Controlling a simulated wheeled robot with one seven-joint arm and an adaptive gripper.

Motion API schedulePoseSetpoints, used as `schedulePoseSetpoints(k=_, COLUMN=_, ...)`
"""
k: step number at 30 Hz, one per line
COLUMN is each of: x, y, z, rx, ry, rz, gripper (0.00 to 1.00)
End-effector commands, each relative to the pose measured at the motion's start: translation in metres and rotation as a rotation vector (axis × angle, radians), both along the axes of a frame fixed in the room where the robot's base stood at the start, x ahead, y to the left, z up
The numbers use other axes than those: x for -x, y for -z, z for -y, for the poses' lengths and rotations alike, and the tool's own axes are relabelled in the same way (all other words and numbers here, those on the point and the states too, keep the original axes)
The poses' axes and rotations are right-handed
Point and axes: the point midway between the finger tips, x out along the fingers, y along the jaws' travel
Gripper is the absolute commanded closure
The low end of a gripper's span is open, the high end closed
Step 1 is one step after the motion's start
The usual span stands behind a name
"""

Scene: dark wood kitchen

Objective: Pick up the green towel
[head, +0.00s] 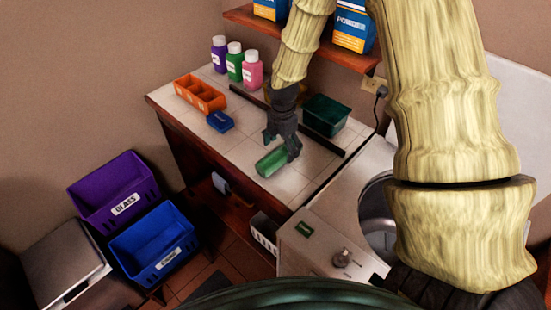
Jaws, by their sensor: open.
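A small green rolled item (272,162), which looks like the green towel, lies on the white tiled counter near its front edge. My gripper (282,146) is open and points down just above and behind it. One finger overlaps the right end of the green item in the picture; I cannot tell whether they touch. A second, flat green item (304,229) lies on the white surface beside the sink, apart from my gripper.
An orange divided tray (201,94), a blue box (220,122), several bottles (235,62) and a dark green bin (325,115) stand on the counter. A dark bar (318,139) lies across it. A shelf (322,43) hangs above. Purple (115,190) and blue (153,242) crates stand below left.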

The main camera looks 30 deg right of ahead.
Motion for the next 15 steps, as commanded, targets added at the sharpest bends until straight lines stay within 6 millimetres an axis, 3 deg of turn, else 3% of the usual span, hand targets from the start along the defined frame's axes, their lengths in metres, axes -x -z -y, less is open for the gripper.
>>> schedulePoseSetpoints(k=15, x=-0.003, y=0.035, z=-0.003, rx=0.001, ry=-0.002, rz=-0.002, gripper=0.16)
